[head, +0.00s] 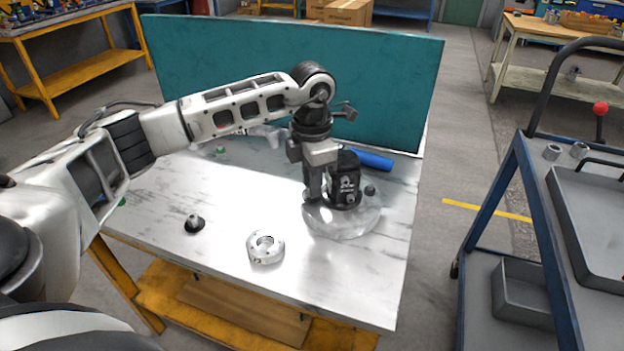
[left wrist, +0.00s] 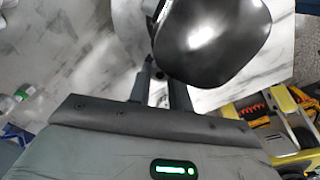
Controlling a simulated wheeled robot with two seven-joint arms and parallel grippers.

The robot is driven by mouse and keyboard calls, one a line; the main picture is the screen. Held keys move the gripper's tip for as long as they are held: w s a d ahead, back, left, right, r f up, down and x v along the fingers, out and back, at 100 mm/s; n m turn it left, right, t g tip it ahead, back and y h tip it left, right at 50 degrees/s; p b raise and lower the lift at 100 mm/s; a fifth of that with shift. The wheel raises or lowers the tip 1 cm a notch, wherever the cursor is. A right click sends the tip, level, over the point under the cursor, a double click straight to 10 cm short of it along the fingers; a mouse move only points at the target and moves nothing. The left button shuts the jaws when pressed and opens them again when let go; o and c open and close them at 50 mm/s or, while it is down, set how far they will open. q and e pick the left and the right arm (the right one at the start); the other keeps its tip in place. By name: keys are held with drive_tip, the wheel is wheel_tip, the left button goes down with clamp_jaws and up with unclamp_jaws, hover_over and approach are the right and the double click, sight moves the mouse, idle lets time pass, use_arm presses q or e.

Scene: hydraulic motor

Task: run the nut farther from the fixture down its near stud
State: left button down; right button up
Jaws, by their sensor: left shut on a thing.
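The black motor body (head: 343,183), with a white emblem, stands upright on a round, pale metal fixture (head: 345,226) on the table. My left gripper (head: 311,196) points straight down at the left side of the motor, its fingertips low near the fixture. In the left wrist view, its two fingers (left wrist: 160,92) stand close beside the large dark motor (left wrist: 212,40). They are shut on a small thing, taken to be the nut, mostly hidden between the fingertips. The stud and its thread are hidden. A small dark knob-like part (head: 370,190) shows right of the motor. My right gripper is not in view.
A silver ring-shaped flange (head: 265,247) and a dark domed part (head: 194,223) lie on the front of the table. A blue cylinder (head: 371,160) lies behind the motor. A teal panel (head: 400,90) closes off the back. A blue cart (head: 540,200) stands at the right.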

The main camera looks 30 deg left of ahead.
use_arm(q)
drive_tip(key=c, duration=1.5)
unclamp_jaws()
drive_tip(key=shift+r, duration=0.15)
drive_tip(key=shift+r+p, duration=0.85)
drive_tip(key=shift+r, duration=0.1)
drive_tip(key=shift+r+p, duration=0.45)
drive_tip(key=shift+r, duration=0.25)
drive_tip(key=o, duration=0.5)
drive_tip(key=shift+o, duration=0.2)
